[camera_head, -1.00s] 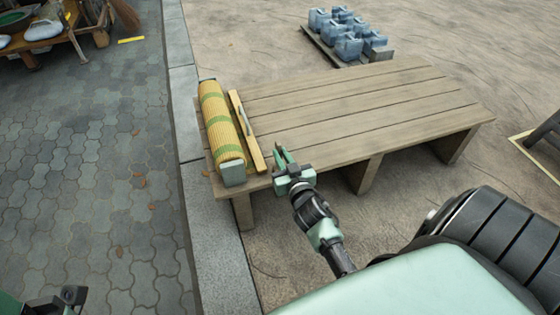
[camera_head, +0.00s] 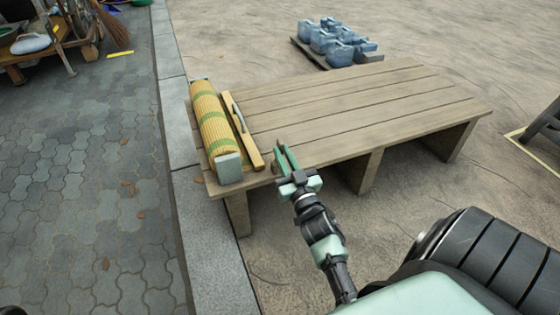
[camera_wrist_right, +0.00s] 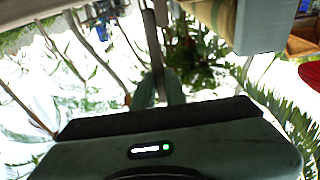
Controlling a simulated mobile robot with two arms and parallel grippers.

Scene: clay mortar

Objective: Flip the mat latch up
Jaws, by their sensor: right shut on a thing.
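A rolled yellow straw mat (camera_head: 208,115) with green bands lies along the left end of the wooden bench (camera_head: 340,115). A grey block (camera_head: 228,168) caps its near end and also shows in the right wrist view (camera_wrist_right: 262,25). Right of the roll lies a light wooden strip (camera_head: 243,135) with a thin grey metal piece on it. My right gripper (camera_head: 285,158) is at the bench's front edge, right of the strip's near end. In the right wrist view its fingers (camera_wrist_right: 157,90) close around a thin dark bar (camera_wrist_right: 150,35), apparently the mat latch. My left gripper is out of view.
Several blue jugs (camera_head: 335,40) stand on a low pallet behind the bench. A stone curb (camera_head: 195,190) runs left of the bench beside grey paving. A low wooden platform with a bowl and a sack stands at the upper left. Bare ground lies right.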

